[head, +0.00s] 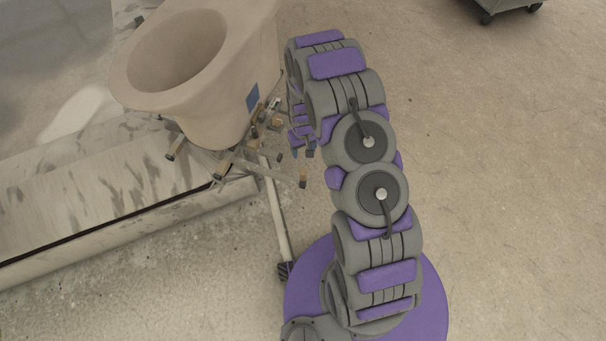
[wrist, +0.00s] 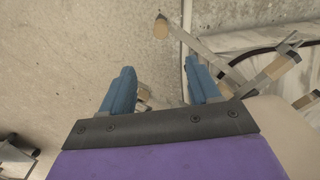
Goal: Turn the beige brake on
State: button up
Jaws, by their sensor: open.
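A large beige bowl-shaped vessel (head: 200,75) stands at upper left in the head view, with a cluster of thin bars and small tan and beige parts below its right side. Which of these is the beige brake I cannot tell for sure. My gripper (head: 303,152) hangs just right of this cluster, pointing down. In the wrist view my gripper (wrist: 160,86) shows two blue fingers, apart. A small tan part (wrist: 145,93) shows between them, partly hidden by the gripper body; contact cannot be told.
A pale streaked bench or slab (head: 100,185) runs along the left. A thin pole (head: 277,215) slants down between the cluster and my base. A dark cart (head: 500,8) stands at the top right. The concrete floor on the right is clear.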

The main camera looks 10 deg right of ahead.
aim_at(303, 172)
notch_tip(303, 172, down, 21)
jog(key=b, duration=0.4)
jog(key=shift+b, duration=0.4)
jog(key=shift+c, duration=0.3)
jog(key=shift+r, duration=0.1)
grip_shut()
